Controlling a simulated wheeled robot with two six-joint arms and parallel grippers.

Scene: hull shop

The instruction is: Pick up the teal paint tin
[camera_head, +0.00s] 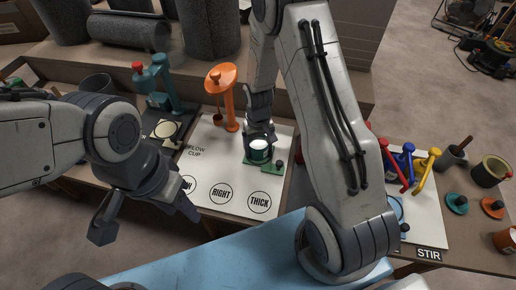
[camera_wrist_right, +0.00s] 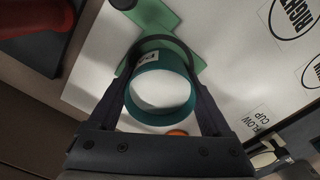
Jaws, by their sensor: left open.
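The teal paint tin (camera_head: 259,153), with a pale inside, stands upright by the green plate (camera_head: 271,168) on the white board. In the right wrist view the tin (camera_wrist_right: 130,100) is between the two dark fingers of my right gripper (camera_wrist_right: 160,90), one on each side. Whether they press on it I cannot tell. In the head view my right gripper (camera_head: 259,132) comes down over the tin from behind. My left gripper (camera_head: 148,210) is open and empty, left of the board's front, with its fingers wide apart.
An orange stand (camera_head: 222,90) is behind the tin, and a teal press (camera_head: 160,88) is further left. The white board (camera_head: 225,170) has printed circles. At right are red, blue and yellow tools (camera_head: 426,168), a STIR label (camera_head: 428,254) and pots (camera_head: 490,172).

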